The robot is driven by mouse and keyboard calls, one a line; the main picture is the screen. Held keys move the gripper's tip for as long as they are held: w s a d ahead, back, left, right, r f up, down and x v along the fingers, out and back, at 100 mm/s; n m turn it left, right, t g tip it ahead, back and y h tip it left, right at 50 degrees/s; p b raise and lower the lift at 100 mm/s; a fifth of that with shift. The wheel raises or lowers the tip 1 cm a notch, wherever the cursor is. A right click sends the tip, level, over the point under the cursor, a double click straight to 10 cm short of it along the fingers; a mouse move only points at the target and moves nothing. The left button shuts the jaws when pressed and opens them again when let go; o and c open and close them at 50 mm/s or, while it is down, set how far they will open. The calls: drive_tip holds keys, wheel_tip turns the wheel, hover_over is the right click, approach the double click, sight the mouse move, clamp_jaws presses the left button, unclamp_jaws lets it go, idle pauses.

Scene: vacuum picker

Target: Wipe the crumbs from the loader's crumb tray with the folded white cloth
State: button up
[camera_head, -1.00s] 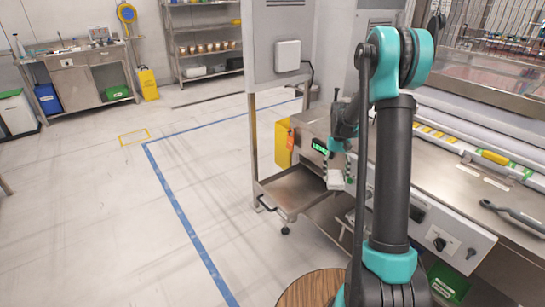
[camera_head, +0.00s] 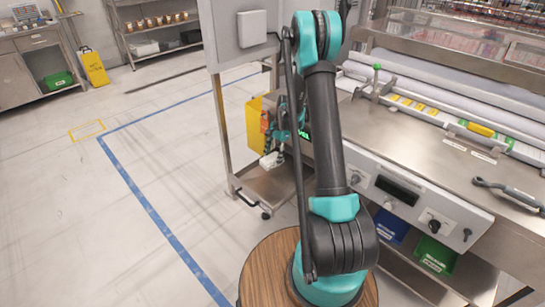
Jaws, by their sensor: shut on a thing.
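The loader's crumb tray (camera_head: 283,190) is a shallow metal tray low on the left side of the machine, left of my arm. My gripper (camera_head: 272,152) hangs over the tray and is shut on the folded white cloth (camera_head: 270,161). The cloth is a small white pad just below the fingers, over the tray's back part. I cannot tell whether it touches the tray. Crumbs are too small to make out. My arm hides the tray's right side and part of the machine front behind it.
A grey upright cabinet (camera_head: 236,60) and its metal post stand just behind and left of the tray. A yellow panel (camera_head: 254,125) is beside the gripper. The steel worktop (camera_head: 390,140) lies to the right. The floor at left is open, with blue line tape (camera_head: 150,210).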

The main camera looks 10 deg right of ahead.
sight(266, 180)
drive_tip(key=shift+f, duration=2.9)
drive_tip(key=shift+f, duration=0.9)
drive_tip(key=shift+s, duration=0.1)
drive_tip(key=shift+s+a+r, duration=0.1)
drive_tip(key=shift+s+a, duration=0.35)
drive_tip(key=shift+a, duration=0.2)
drive_tip(key=shift+s+a, duration=0.45)
drive_tip(key=shift+a, duration=0.2)
drive_tip(key=shift+s+a, duration=0.1)
